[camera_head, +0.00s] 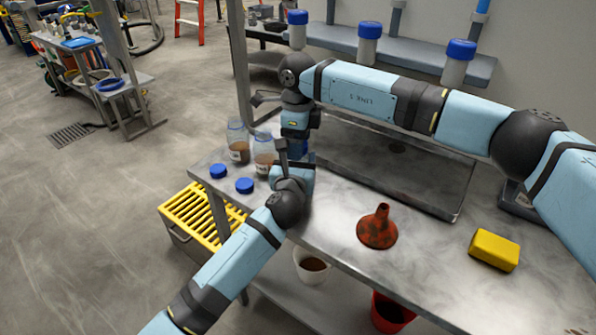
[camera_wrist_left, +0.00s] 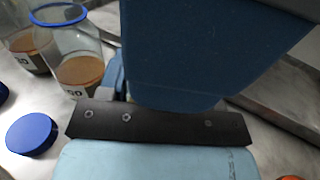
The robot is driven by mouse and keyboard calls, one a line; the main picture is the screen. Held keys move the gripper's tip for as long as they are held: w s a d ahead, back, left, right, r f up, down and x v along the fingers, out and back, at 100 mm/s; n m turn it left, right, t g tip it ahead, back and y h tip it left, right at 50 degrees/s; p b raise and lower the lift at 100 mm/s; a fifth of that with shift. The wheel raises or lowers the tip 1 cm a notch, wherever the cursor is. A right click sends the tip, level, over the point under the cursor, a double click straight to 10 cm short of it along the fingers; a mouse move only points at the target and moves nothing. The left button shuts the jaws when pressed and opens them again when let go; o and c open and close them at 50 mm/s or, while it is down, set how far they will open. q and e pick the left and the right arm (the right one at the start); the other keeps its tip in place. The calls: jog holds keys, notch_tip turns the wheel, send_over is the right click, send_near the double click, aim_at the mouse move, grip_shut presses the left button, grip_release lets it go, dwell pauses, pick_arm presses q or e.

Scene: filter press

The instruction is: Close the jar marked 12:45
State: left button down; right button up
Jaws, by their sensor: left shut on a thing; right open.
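Two open clear jars with brown contents stand on the bench, the left jar (camera_head: 238,150) and the right jar (camera_head: 263,161). In the left wrist view the nearer jar (camera_wrist_left: 80,72) has a label ending in what looks like 50; no 12:45 is legible. Two blue lids, one (camera_head: 218,171) and another (camera_head: 244,186), lie in front of them. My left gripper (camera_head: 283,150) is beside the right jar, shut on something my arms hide. My right gripper (camera_head: 298,146) is open, pointing down close to the left one. Its fingertips and anything between them are hard to see.
A rusty red funnel (camera_head: 377,229) and a yellow block (camera_head: 494,250) stand on the bench. A shallow metal tray (camera_head: 430,195) lies behind. Several blue-lidded jars (camera_head: 368,44) stand on the back shelf. A white cup (camera_head: 311,267) and a red bucket (camera_head: 390,313) are below.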

jog(key=c, duration=1)
jog(key=o, duration=1.1)
jog(key=shift+r, duration=0.15)
notch_tip(320, 180, up, 12)
pick_arm(q)
jog(key=shift+c, duration=1.1)
grip_release()
